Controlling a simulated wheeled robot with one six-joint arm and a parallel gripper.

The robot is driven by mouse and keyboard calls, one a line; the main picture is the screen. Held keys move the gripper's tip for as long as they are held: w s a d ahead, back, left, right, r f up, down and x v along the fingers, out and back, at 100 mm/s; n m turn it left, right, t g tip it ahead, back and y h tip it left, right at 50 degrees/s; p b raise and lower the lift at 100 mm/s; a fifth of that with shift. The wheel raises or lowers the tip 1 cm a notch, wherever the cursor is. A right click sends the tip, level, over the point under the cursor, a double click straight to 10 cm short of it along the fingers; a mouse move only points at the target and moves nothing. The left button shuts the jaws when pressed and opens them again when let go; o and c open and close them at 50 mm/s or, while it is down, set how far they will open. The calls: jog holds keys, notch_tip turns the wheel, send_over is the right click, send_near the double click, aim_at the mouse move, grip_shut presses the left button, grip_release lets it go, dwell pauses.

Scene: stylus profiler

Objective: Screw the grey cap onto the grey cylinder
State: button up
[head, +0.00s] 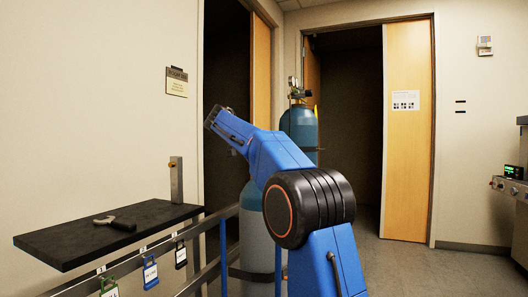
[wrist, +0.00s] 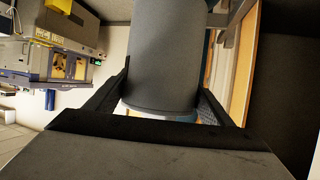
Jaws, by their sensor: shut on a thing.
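In the wrist view, my gripper (wrist: 165,92) is shut on a smooth grey round body, the grey cap (wrist: 165,55), with one black finger on each side. The cap fills the upper middle of that view, and its far end is cut off by the frame edge. In the head view, a grey cylinder (head: 256,228) with a blue shoulder stands beyond the rail, partly hidden by my blue arm. My gripper and the cap do not show clearly in the head view. I cannot tell whether the cap touches the cylinder.
A black shelf (head: 105,232) at the left holds a wrench (head: 115,222) and an upright metal block (head: 176,180). Padlocks (head: 150,273) hang from the rail below. A blue cylinder with a regulator (head: 300,130) stands farther back. Open floor lies right of my arm.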

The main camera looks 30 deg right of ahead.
jog(key=o, duration=1.5)
jog(key=shift+r, duration=0.1)
jog(key=shift+c, duration=0.2)
jog(key=shift+s+d+n+t+y, duration=0.1)
jog(key=shift+n+t+y, duration=0.3)
jog(key=shift+n+t, duration=0.5)
jog(key=n+t+y, duration=0.3)
jog(key=n, duration=0.1)
jog(key=shift+n+t+y, duration=1.2)
jog(key=shift+n+y, duration=0.4)
jog(key=shift+n+t+y, duration=0.4)
jog(key=shift+n+y, duration=0.8)
jog(key=shift+y, duration=0.1)
